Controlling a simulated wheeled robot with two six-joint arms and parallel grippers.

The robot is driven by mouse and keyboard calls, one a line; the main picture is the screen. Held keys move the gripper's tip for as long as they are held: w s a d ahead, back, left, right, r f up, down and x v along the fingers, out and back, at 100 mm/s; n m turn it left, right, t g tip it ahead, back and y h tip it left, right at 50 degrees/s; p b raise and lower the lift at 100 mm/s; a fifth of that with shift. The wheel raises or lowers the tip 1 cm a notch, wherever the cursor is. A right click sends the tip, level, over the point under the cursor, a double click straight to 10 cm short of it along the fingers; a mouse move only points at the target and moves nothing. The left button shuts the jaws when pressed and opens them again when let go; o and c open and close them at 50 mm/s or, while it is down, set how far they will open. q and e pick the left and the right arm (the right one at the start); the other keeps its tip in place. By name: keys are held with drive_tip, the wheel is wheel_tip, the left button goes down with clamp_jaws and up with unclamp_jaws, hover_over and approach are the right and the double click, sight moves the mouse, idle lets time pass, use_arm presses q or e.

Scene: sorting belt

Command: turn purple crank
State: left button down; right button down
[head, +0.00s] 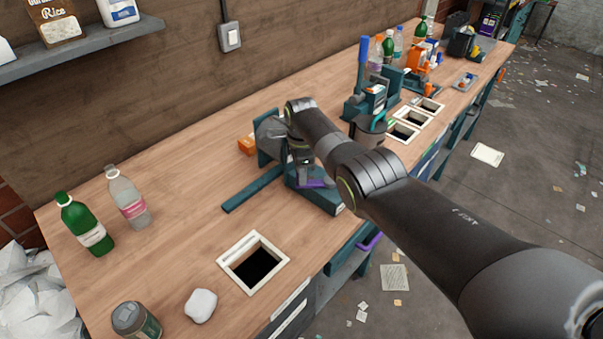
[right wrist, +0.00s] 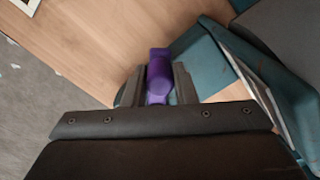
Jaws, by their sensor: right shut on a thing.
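The purple crank (right wrist: 160,75) shows in the right wrist view between the two fingers of my right gripper (right wrist: 157,88), which is shut on it. In the head view a small part of the purple crank (head: 313,184) shows just below my right gripper (head: 304,176), at the teal machine (head: 318,195) on the bench. My right arm comes in from the lower right and hides much of the machine. My left gripper is not in view.
A square opening with a white frame (head: 224,258) lies in the bench top. A green bottle (head: 82,224), a clear bottle (head: 128,197), a can (head: 135,320) and a white lump (head: 201,305) stand at the left. Several machines and bottles crowd the far end.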

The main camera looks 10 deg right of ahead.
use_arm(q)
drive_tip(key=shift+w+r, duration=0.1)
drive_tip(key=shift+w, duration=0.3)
use_arm(e)
drive_tip(key=shift+w+d+m, duration=0.1)
drive_tip(key=shift+w+m, duration=0.25)
drive_tip(key=shift+m, duration=0.05)
drive_tip(key=c, duration=1.2)
unclamp_jaws()
drive_tip(key=shift+o, duration=0.2)
drive_tip(key=shift+r+p, duration=0.35)
drive_tip(key=shift+r, duration=0.15)
wheel_tip(320, 180, up, 5)
drive_tip(key=shift+r+p, duration=0.15)
drive_tip(key=shift+p, duration=0.6)
use_arm(q)
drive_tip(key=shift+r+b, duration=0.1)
drive_tip(key=shift+b, duration=0.85)
use_arm(e)
wheel_tip(320, 180, up, 11)
